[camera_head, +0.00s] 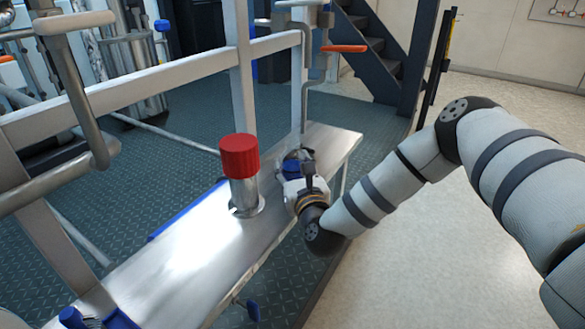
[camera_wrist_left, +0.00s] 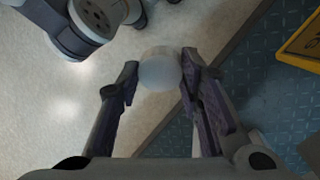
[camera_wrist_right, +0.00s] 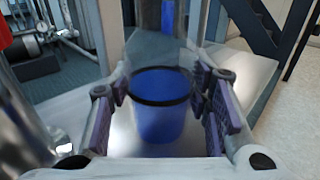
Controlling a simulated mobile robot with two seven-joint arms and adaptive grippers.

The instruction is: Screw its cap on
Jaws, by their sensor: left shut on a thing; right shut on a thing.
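A clear vessel with a blue lower part (camera_wrist_right: 158,122) and a dark ring around it stands between the fingers of my right gripper (camera_wrist_right: 160,95) in the right wrist view. The gripper is shut on it over the metal bench (camera_head: 205,255). In the head view the blue (camera_head: 291,167) shows beside that gripper (camera_head: 294,178), partly hidden. My left gripper (camera_wrist_left: 159,72) is shut on a pale, rounded piece, likely the cap (camera_wrist_left: 158,72), above the floor. The left gripper is outside the head view, so its distance from the vessel cannot be told.
A metal cylinder (camera_head: 244,194) with a red top (camera_head: 239,155) stands on the bench left of my right gripper. A grey rail frame (camera_head: 150,82) and a pipe with orange handles (camera_head: 344,48) rise behind. Pale floor (camera_head: 430,270) is open at the right.

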